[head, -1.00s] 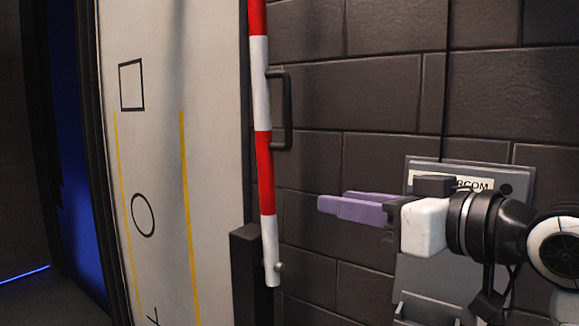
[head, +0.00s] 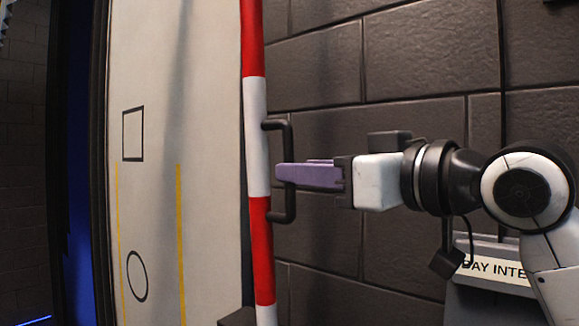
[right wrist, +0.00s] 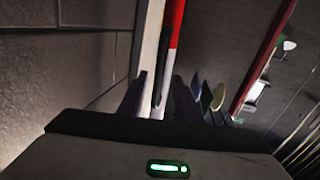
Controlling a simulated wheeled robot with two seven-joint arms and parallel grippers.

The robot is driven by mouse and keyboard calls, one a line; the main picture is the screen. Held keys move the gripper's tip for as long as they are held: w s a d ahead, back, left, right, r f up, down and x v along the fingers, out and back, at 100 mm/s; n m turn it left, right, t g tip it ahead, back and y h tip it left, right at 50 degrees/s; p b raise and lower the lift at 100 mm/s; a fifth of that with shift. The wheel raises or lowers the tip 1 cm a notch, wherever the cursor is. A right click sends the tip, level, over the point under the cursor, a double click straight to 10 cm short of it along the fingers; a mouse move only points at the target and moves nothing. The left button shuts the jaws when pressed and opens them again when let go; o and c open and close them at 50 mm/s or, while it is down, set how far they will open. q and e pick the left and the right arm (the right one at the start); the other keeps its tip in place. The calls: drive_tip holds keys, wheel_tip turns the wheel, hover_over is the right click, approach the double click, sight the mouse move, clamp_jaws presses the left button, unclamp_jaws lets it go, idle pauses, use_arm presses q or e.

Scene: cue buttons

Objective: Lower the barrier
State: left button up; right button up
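The barrier (head: 256,105) is a red and white striped pole standing nearly upright in the head view. A black D-shaped handle (head: 290,146) sticks out from its right side. My right gripper (head: 282,176) has its purple fingers level at the middle of the handle and overlaps its upright bar. In the right wrist view, the fingers (right wrist: 161,88) stand apart, with a dark bar, apparently the handle, between them and the striped pole (right wrist: 174,35) beyond. I cannot tell whether they touch the handle. My left gripper is not in view.
A dark block wall (head: 420,65) stands close behind the handle. A grey intercom box (head: 490,268) is low on the right, below my right arm. A pale panel (head: 150,70) with yellow lines and black shapes lies left of the pole.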

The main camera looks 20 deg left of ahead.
sight(289, 212)
drive_tip(key=shift+x, duration=2.2)
drive_tip(key=shift+d, duration=0.1)
clamp_jaws()
